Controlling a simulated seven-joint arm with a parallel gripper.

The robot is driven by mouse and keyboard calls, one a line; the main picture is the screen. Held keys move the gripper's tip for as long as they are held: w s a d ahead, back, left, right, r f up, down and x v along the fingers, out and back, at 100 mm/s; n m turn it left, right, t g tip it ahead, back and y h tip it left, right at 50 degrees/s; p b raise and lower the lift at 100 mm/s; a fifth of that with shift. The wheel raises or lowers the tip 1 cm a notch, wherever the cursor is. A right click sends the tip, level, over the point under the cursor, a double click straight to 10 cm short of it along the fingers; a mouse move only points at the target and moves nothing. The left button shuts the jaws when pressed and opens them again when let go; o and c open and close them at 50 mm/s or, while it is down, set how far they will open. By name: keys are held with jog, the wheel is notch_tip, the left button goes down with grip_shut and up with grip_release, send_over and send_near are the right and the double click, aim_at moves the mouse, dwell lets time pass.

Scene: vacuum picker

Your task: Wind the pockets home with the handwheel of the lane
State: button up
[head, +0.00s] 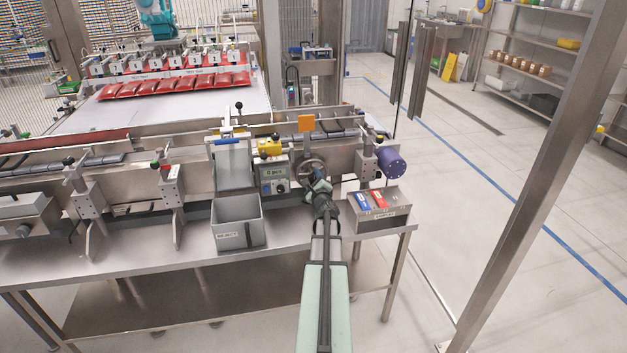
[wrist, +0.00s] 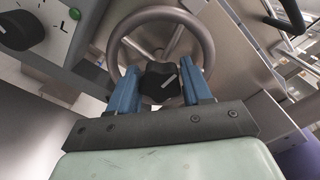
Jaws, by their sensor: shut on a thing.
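The handwheel (head: 306,161) is a round metal wheel on the front of the lane (head: 345,157), right of a control box. In the wrist view its rim (wrist: 160,13) and spokes fill the upper middle. My gripper (head: 319,184) is at the wheel. Grey, flat pocket-like pieces (head: 95,160) lie along the lane at the left; dark ones (head: 340,131) show at the right.
The control box (head: 274,182) with a dial and green button stands close left of the wheel. A grey bin (head: 238,222) and a tray (head: 379,222) with blue and red items flank my arm. A purple motor (head: 391,161) is at the lane's right end.

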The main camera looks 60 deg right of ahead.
jog(key=shift+n, duration=0.3)
dwell(0.4)
jog(key=o, duration=1)
jog(key=shift+s+a, duration=0.1)
jog(key=v, duration=1.3)
jog(key=shift+s+a, duration=0.2)
jog(key=shift+r, duration=0.1)
